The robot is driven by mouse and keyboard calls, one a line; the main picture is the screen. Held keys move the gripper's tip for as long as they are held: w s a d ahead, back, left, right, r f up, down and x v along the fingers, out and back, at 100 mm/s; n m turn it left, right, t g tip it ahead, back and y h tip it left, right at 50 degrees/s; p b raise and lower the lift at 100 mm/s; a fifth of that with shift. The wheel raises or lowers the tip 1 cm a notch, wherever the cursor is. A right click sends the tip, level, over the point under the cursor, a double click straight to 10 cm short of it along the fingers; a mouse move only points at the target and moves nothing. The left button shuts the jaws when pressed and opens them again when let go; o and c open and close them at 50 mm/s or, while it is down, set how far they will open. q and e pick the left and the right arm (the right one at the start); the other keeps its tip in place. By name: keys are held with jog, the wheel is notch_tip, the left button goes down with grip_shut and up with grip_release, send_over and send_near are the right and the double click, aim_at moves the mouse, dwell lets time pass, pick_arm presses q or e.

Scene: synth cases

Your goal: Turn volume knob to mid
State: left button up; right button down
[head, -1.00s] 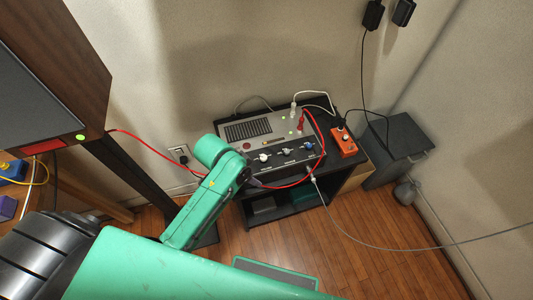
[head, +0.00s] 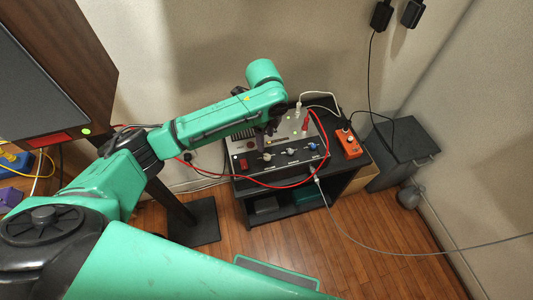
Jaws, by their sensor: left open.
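The grey amplifier-like unit (head: 235,152) sits on a black stand against the wall. Its sloping front panel carries a row of knobs: a pale knob (head: 267,156), a middle knob (head: 290,152) and a blue knob (head: 312,146). The labels are too small to read, so I cannot tell which is the volume knob or where its pointer stands. My left gripper (head: 265,138) is open and points down over the unit, just above and behind the pale knob. It looks apart from the knob. My right gripper is not in view.
A red cable (head: 297,184) loops across the unit's front. An orange box (head: 348,143) stands at its right on the black stand (head: 351,171). A grey cable (head: 362,242) hangs toward the right. A dark cabinet (head: 407,144) stands farther right. Wooden floor (head: 290,240) lies in front.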

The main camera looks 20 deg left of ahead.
aim_at(267, 156)
pick_arm(q)
jog(key=f, duration=0.9)
jog(key=shift+w+d+f, duration=0.1)
jog(key=shift+w+f, duration=0.1)
jog(key=shift+f, duration=0.2)
grip_shut()
